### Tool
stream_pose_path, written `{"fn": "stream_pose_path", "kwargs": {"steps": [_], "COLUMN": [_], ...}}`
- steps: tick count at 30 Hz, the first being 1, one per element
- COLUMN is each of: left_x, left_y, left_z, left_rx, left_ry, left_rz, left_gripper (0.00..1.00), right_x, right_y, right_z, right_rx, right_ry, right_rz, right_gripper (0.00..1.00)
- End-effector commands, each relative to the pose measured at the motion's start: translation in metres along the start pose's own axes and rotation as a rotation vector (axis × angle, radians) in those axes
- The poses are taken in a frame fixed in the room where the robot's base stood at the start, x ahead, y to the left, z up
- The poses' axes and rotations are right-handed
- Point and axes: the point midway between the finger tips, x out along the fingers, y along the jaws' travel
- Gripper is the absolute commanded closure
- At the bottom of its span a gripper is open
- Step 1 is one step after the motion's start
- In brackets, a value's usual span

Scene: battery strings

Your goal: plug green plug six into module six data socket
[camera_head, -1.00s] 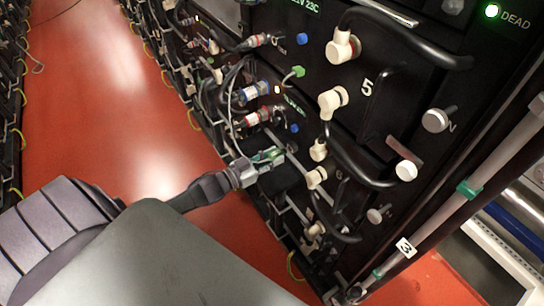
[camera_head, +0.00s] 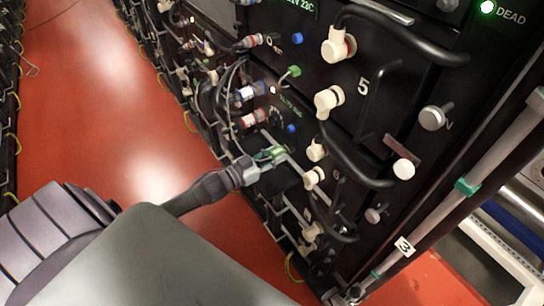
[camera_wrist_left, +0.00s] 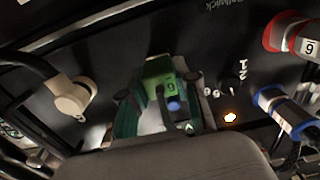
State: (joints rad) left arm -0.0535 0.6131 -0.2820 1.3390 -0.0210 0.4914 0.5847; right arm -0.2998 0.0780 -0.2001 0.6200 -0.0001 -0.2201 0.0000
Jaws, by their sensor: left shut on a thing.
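The green plug marked 6 (camera_wrist_left: 160,72) is held between the fingers of my left gripper (camera_wrist_left: 165,118), close in front of a black module face. A blue round part (camera_wrist_left: 174,104) shows just below the plug. In the head view, my left gripper (camera_head: 272,155) reaches in from the left at the lower module, which I take as module six (camera_head: 338,178), with green at its tip. The data socket cannot be made out; the plug and fingers cover that area, and I cannot tell whether the plug is seated. My right gripper is out of view.
Module 5 (camera_head: 363,86) above has a green plug (camera_head: 293,71) and white connectors (camera_head: 328,101). A red connector (camera_wrist_left: 291,35) and a blue connector (camera_wrist_left: 287,112) sit right of the held plug; a white connector (camera_wrist_left: 72,97) is left. Black cables hang nearby. The red floor (camera_head: 100,120) is clear.

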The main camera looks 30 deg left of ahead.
Motion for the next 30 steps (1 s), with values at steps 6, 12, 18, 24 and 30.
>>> {"fn": "stream_pose_path", "kwargs": {"steps": [6,12,18,24,30], "left_x": [0.006,0.011,0.014,0.014,0.014], "left_y": [0.0,0.0,0.0,0.0,0.0], "left_z": [0.001,0.001,0.0,0.0,0.0], "left_rx": [-0.001,0.0,0.0,0.0,-0.001], "left_ry": [0.0,0.0,0.0,0.0,0.0], "left_rz": [0.0,0.0,0.0,0.0,0.0], "left_gripper": [1.0,1.0,1.0,0.52,0.41], "right_x": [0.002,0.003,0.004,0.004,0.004], "right_y": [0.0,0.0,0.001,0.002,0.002], "right_z": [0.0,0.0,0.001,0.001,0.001], "right_rx": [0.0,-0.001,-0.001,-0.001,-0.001], "right_ry": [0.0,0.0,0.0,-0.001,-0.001], "right_rz": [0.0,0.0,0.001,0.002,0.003], "right_gripper": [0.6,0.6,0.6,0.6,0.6]}}
